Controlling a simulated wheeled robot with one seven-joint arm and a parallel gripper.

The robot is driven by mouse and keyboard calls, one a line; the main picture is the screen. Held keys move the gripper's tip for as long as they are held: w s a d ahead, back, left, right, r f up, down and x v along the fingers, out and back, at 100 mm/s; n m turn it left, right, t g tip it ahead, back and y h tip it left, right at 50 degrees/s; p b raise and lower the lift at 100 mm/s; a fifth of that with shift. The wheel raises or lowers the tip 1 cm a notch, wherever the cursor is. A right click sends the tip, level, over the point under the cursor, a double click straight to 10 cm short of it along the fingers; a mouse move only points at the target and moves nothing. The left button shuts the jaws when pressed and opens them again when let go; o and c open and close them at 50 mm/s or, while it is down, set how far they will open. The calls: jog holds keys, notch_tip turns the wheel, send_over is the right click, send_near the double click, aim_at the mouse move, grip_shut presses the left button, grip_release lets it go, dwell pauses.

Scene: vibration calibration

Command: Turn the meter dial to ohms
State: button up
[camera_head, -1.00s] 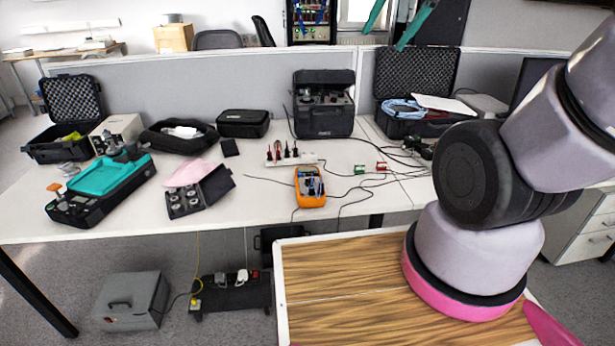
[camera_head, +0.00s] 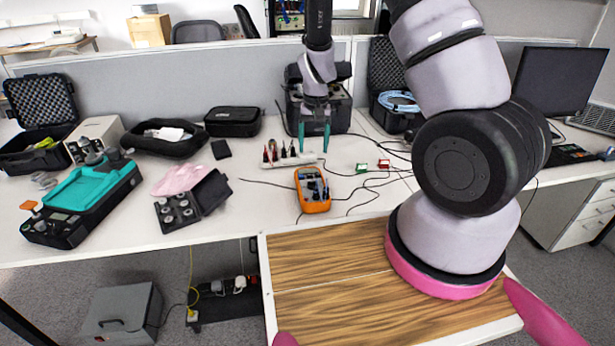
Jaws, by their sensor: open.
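The meter (camera_head: 313,190) is an orange multimeter lying on the white table near its front edge, in the middle of the head view. Its dial is too small to read, and dark leads run from it. My gripper (camera_head: 314,146) hangs pointing down with two teal fingers, behind and above the meter. The fingers are apart with nothing between them, and they do not touch the meter.
A rack of probes (camera_head: 289,155) stands just behind the meter, close to my gripper. A black case (camera_head: 333,118) is behind that. Green (camera_head: 361,168) and red (camera_head: 384,164) small parts and cables lie to the right. A teal-topped device (camera_head: 85,195) sits left.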

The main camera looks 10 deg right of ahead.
aim_at(313, 182)
notch_tip(313, 182, down, 14)
jog(key=shift+w+r, duration=0.15)
jog(key=shift+r, duration=0.1)
dwell(0.3)
jog(key=shift+c, duration=0.3)
grip_shut()
